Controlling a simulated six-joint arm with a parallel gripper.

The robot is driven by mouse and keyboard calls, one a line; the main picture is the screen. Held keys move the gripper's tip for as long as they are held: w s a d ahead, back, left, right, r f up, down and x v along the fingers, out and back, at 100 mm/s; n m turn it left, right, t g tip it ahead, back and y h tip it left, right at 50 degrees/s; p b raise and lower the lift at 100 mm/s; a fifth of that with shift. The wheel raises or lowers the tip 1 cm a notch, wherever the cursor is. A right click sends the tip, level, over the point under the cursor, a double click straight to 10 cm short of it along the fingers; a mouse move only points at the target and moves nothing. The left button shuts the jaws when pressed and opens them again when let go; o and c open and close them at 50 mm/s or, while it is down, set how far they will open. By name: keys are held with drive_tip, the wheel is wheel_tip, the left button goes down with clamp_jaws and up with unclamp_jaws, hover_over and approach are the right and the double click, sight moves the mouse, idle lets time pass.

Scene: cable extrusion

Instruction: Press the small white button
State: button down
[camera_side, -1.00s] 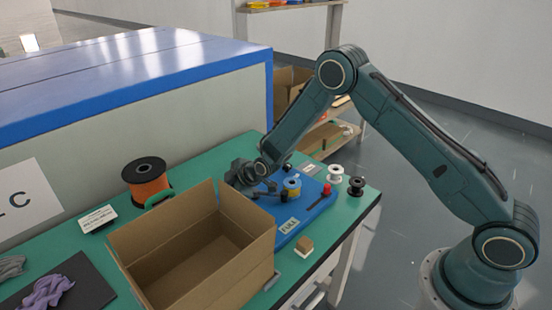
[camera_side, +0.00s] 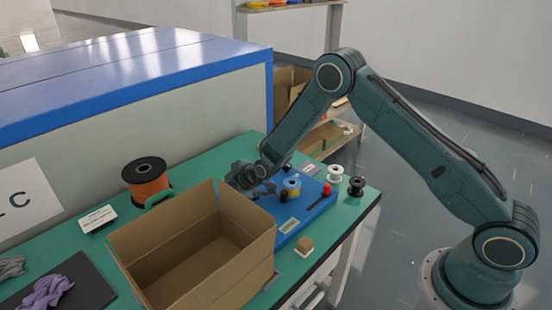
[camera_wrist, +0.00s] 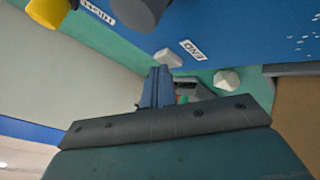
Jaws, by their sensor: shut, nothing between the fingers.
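In the wrist view my gripper (camera_wrist: 158,85) is shut and empty, its fingers pointing up the picture toward the edge of the blue panel (camera_wrist: 250,25). A small white faceted piece (camera_wrist: 168,58) lies just beyond the fingertips, by a label on the panel's edge; it may be the white button. I cannot tell whether the fingers touch it. A second white faceted piece (camera_wrist: 227,80) lies to the right. In the side view my gripper (camera_side: 262,187) is low at the left end of the blue panel (camera_side: 312,213), behind the box, and no white button can be made out there.
An open cardboard box (camera_side: 195,250) stands in front of my gripper. An orange spool (camera_side: 147,181) is left; a brown-topped white block (camera_side: 305,245) is in front.

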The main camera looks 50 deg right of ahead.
drive_tip(key=shift+r, duration=0.9)
idle(0.3)
drive_tip(key=shift+r, duration=2.55)
